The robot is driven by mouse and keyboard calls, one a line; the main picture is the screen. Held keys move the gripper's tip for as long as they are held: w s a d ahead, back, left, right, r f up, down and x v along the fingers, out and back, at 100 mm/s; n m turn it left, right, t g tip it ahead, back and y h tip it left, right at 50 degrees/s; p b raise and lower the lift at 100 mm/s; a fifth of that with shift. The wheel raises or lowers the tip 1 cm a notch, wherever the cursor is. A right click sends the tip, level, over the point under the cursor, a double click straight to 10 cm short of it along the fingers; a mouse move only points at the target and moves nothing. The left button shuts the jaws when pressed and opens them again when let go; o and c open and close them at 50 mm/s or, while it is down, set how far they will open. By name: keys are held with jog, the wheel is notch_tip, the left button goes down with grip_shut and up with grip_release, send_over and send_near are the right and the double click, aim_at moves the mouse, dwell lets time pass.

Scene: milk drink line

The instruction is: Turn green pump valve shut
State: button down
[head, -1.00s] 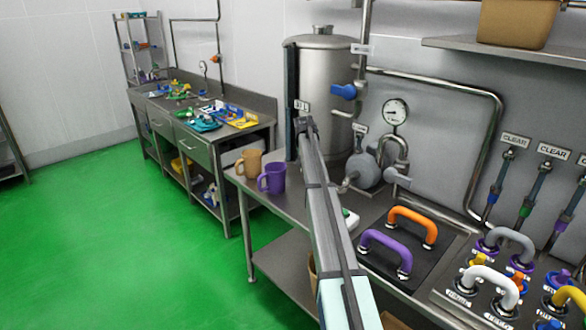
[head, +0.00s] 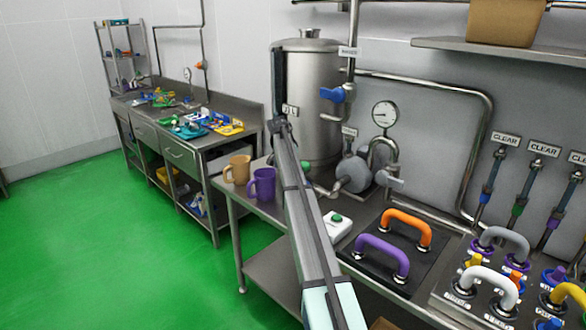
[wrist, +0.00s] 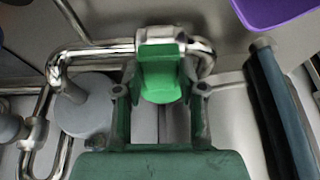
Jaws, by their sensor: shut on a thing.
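The green valve handle (wrist: 160,78) shows in the wrist view, on a shiny metal pipe beside the grey pump (wrist: 85,104). My gripper (wrist: 161,100) has its fingers on either side of the handle and is shut on it. The exact contact points are hard to make out. In the head view, the pump (head: 353,174) stands at the foot of the steel tank, with a gauge above it. My arm reaches across the bench there and hides most of the gripper and the handle.
A tan mug (head: 238,169) and a purple mug (head: 262,184) stand left of my arm. A white box with a green button (head: 327,226) and orange and purple handles (head: 407,228) lie to the right.

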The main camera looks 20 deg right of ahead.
jog(key=c, duration=0.7)
grip_release()
jog(key=v, duration=1.2)
